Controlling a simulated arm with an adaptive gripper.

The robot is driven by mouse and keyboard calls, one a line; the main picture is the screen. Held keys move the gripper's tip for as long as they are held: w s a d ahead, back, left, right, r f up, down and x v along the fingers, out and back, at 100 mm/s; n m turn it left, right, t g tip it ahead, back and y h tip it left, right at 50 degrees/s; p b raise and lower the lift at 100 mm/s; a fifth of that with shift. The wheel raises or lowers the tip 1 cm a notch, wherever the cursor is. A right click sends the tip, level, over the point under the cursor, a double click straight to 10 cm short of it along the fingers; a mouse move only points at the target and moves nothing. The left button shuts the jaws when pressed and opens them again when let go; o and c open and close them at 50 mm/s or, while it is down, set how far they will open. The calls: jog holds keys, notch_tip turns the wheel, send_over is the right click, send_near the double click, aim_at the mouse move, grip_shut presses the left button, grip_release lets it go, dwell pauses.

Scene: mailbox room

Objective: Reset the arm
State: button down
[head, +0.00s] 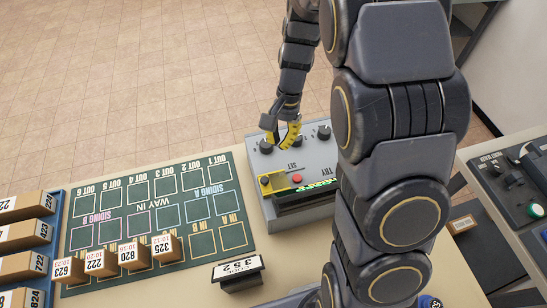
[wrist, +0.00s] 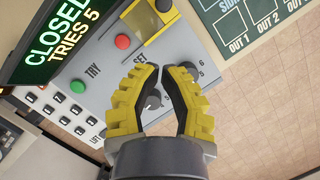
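My gripper (head: 284,137) with yellow fingers is over the far part of the grey control box (head: 255,165). In the wrist view my gripper (wrist: 161,72) has its fingertips apart with a gap between them. A dark knob (wrist: 154,99) shows between the fingers. I cannot tell whether the fingers touch it. My arm hides the right part of the box in the head view. A left knob (head: 266,146) and a right knob (head: 324,132) flank the gripper. The display (wrist: 58,38) reads "CLOSED TRIES 5".
A red button (head: 297,179) and a yellow-framed part (head: 273,183) are on the box. A green board (head: 150,220) with labelled squares and small cartons lies left. A "352" sign (head: 238,268) stands in front. Another panel (head: 515,190) is at right. The tiled floor beyond is clear.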

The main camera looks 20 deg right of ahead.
jog(key=v, duration=0.5)
jog(key=shift+r, duration=0.4)
jog(key=s+a+r+n+h, duration=0.1)
jog(key=s+r+n, duration=0.2)
jog(key=s, duration=0.8)
jog(key=s+a+r+n+h, duration=0.1)
jog(key=s+n, duration=0.5)
jog(key=s, duration=0.6)
notch_tip(320, 180, up, 3)
jog(key=shift+a+f, duration=0.2)
jog(key=shift+a, duration=0.35)
jog(key=shift+s, duration=0.1)
